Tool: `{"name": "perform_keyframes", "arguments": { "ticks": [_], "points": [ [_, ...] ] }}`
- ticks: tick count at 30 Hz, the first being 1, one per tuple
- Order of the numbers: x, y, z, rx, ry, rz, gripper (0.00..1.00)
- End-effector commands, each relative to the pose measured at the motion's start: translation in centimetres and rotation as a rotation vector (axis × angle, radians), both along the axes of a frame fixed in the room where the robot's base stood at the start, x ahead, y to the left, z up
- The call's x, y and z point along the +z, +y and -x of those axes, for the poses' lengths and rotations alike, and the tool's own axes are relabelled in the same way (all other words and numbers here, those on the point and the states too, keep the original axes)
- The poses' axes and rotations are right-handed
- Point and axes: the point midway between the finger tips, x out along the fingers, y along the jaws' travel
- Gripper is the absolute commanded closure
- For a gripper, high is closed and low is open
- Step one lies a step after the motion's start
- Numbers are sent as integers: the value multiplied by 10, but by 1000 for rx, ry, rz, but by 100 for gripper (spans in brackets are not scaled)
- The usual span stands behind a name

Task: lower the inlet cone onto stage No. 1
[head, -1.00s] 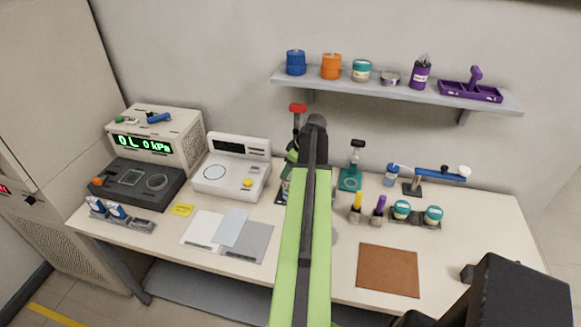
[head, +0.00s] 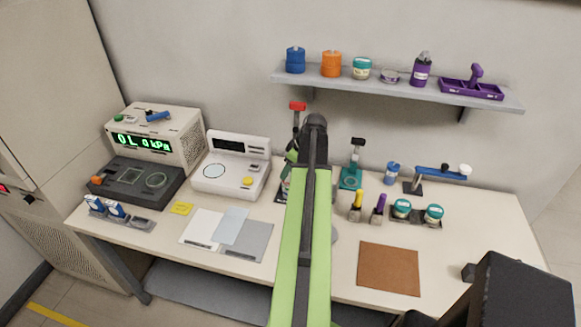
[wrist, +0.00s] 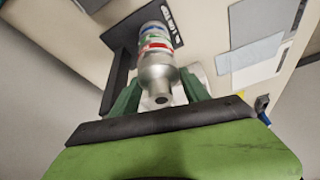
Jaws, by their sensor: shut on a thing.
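In the wrist view, the inlet cone (wrist: 157,73) is a silver metal piece with a narrow, open neck pointing toward the camera. My gripper (wrist: 160,79) is shut on it, with one dark green finger on each side. A silver stack of stages (wrist: 155,37) with blue, green and red bands lies directly beyond the cone, in line with it. I cannot tell whether cone and stack touch, or which band is stage No. 1. In the head view, my arm hides the cone and most of the stack.
A stand with a red top (head: 298,106) rises behind my arm. A white balance (head: 231,166) and grey mats (head: 249,241) lie to the left. A teal stand (head: 351,178), a yellow-capped bottle (head: 355,207) and a brown mat (head: 388,269) are to the right. A shelf (head: 400,86) hangs above.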

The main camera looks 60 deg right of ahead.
Motion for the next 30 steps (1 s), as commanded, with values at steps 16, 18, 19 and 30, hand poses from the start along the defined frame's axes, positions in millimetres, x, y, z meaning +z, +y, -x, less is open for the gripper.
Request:
{"name": "perform_keyframes", "arguments": {
  "ticks": [16,18,19,30],
  "points": [
    [-1,0,0,0,0,0,21],
    [0,0,0,0,0,0,21],
    [1,0,1,0,0,0,21],
    [58,-1,19,-2,0,0,21]
  ]
}}
